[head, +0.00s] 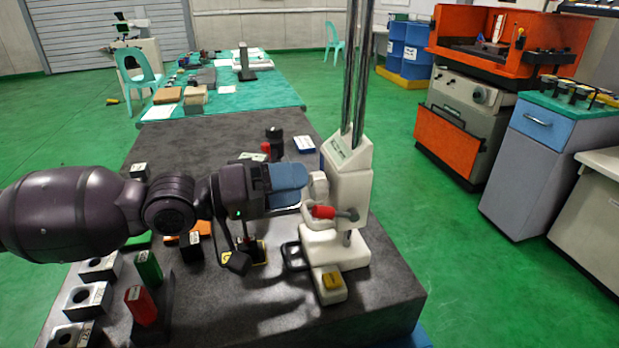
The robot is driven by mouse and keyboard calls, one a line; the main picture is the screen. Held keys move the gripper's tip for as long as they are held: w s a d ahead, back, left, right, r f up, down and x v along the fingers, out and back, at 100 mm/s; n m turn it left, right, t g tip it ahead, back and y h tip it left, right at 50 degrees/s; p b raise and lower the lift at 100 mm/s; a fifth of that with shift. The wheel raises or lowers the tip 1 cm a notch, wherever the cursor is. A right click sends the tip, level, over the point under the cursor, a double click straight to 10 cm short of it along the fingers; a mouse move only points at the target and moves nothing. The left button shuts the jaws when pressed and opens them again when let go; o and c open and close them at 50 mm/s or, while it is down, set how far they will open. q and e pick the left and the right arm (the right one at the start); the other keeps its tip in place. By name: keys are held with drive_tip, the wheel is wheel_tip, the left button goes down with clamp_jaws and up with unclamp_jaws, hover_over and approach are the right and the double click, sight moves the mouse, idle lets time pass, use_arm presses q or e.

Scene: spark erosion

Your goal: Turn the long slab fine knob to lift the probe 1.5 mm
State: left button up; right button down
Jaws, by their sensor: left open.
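A white height gauge (350,190) with two tall chrome columns stands upright on the long dark slab (270,310). A red-ended handle (322,212) sticks out at the left of its body. Just above it is a pale rounded part (318,188), partly hidden; I cannot tell whether this is the fine knob. My left gripper (303,188), with blue-grey fingers, reaches in from the left. It is open, with its tips close beside the pale part; contact cannot be told. The probe cannot be made out clearly. My right gripper is not in view.
Several bored steel blocks (88,300), a green block (148,268) and a red cylinder (140,305) stand at the slab's left. A black cylinder (274,140) and a blue-white box (304,144) stand behind my gripper. An orange machine (455,135) stands back right.

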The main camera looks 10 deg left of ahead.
sight(320, 186)
use_arm(q)
drive_tip(key=shift+p+x, duration=0.6)
drive_tip(key=shift+x, duration=1)
drive_tip(key=shift+c, duration=0.3)
drive_tip(key=c, duration=0.8)
drive_tip(key=m, duration=0.3)
drive_tip(key=shift+d, duration=0.1)
drive_tip(key=shift+c, duration=0.2)
drive_tip(key=shift+r+m, duration=0.1)
drive_tip(key=shift+m, duration=0.6)
